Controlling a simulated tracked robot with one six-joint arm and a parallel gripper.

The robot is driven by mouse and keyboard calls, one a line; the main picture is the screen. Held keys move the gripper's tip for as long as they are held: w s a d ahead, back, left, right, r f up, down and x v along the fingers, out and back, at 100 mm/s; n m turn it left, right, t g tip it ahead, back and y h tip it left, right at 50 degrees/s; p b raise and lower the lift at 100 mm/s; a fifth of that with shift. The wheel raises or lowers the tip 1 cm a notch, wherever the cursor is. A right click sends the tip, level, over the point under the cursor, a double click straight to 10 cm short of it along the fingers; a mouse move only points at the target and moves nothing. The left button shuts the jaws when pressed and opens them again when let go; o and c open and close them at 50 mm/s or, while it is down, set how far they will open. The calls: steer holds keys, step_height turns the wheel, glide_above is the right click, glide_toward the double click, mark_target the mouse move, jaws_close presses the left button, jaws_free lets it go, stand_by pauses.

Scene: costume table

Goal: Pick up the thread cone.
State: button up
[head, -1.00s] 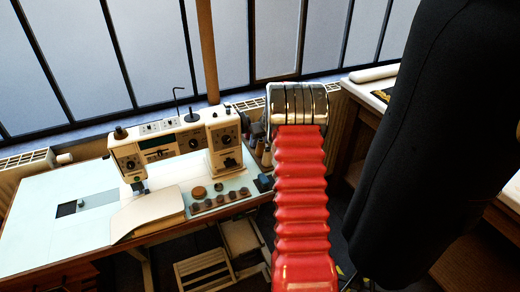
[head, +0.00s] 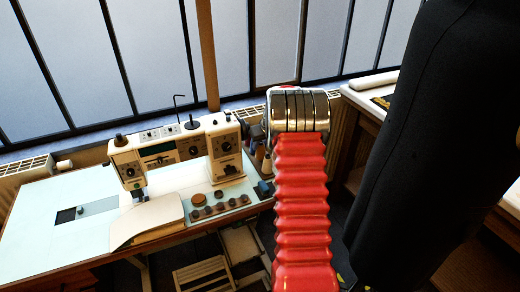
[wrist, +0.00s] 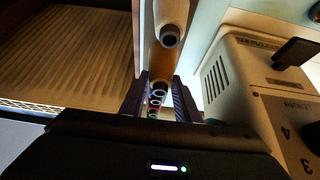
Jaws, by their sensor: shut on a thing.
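My gripper (wrist: 160,82) shows in the wrist view with its two dark fingers on either side of a row of thread cones seen end-on. It is shut on a thread cone (wrist: 158,94), whose ringed end shows between the fingers. Exactly where the fingers touch it is too dark and small to tell. Another cone (wrist: 170,36) with a dark hole in its end is beyond the fingertips. In the head view, pale cones (head: 259,154) stand just right of the sewing machine, partly behind my red arm.
The white sewing machine (head: 185,148) stands close by on the pale blue table (head: 40,215); its body (wrist: 235,75) is right of my gripper in the wrist view. A ribbed radiator (wrist: 70,60) is at left. A dark dress form (head: 430,140) stands at right.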

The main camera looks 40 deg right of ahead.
step_height(320, 180, up, 16)
stand_by(0.3)
stand_by(1.2)
